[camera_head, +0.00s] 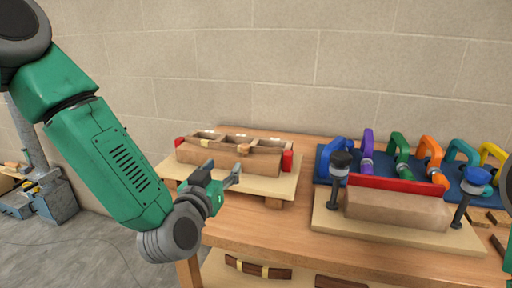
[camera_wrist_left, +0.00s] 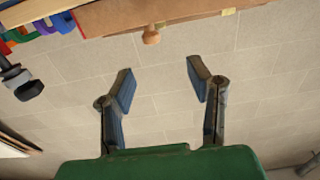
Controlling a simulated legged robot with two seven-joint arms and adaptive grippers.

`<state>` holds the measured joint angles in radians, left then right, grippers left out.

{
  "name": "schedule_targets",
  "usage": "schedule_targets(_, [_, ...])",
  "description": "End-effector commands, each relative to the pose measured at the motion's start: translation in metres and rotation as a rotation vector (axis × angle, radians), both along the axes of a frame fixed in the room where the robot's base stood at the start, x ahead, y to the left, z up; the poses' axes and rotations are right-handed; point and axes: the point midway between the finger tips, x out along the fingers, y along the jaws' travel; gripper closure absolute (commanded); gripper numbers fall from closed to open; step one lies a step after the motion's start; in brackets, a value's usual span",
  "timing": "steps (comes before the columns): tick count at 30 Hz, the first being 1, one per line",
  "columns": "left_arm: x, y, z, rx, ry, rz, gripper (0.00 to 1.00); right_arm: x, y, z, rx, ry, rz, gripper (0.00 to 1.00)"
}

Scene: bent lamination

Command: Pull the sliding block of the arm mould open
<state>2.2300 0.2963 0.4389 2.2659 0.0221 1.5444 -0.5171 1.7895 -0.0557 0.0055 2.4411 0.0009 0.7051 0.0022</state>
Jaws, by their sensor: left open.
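A wooden mould (camera_head: 230,161) with red end pieces sits on a pale board at the left of the bench; I cannot tell for sure that it is the arm mould. The seam of any sliding block is too small to make out. My left gripper (camera_head: 222,170) is open and empty in front of the mould. In the left wrist view its fingers (camera_wrist_left: 160,76) are spread below the knob, apart from it. My right gripper is not in view.
Bare bench (camera_head: 258,226) lies between the two boards.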

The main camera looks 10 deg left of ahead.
Motion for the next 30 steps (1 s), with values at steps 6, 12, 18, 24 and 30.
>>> schedule_targets(6, [0.045,-0.012,0.002,0.008,-0.001,-0.002,0.54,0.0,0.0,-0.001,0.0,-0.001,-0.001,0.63])
schedule_targets(12, [0.086,-0.013,0.001,0.009,0.0,-0.002,0.54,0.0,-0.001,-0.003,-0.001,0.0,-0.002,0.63])
schedule_targets(18, [0.114,-0.007,-0.001,0.001,0.002,-0.004,0.54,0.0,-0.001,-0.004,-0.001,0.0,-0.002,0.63])
schedule_targets(24, [0.123,-0.008,-0.001,0.002,0.004,-0.004,0.54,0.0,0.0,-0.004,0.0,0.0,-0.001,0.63])
schedule_targets(30, [0.123,-0.012,-0.001,0.007,0.006,-0.004,0.54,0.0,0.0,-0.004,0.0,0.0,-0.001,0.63])
